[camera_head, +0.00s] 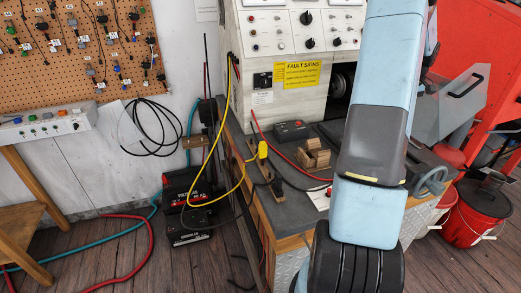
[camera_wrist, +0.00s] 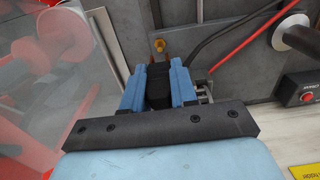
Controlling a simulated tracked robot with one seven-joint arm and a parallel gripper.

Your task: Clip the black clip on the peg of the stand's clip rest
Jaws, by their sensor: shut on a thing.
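In the wrist view, my gripper (camera_wrist: 157,92) has its two blue fingers closed on a black block-like thing (camera_wrist: 157,80), which looks like the black clip. A small brass-coloured piece (camera_wrist: 160,46) shows just beyond the clip; I cannot tell whether they touch. In the head view my arm hides the gripper and the held clip. I cannot make out the peg of the clip rest for certain in either view.
A grey bench (camera_head: 300,208) carries a box with a red button (camera_head: 292,130), wooden blocks (camera_head: 314,154) and a wooden bar (camera_head: 264,180) with a yellow-handled piece (camera_head: 262,149). Red (camera_wrist: 239,43) and black cables run near my gripper. A red bucket (camera_head: 478,211) stands at right.

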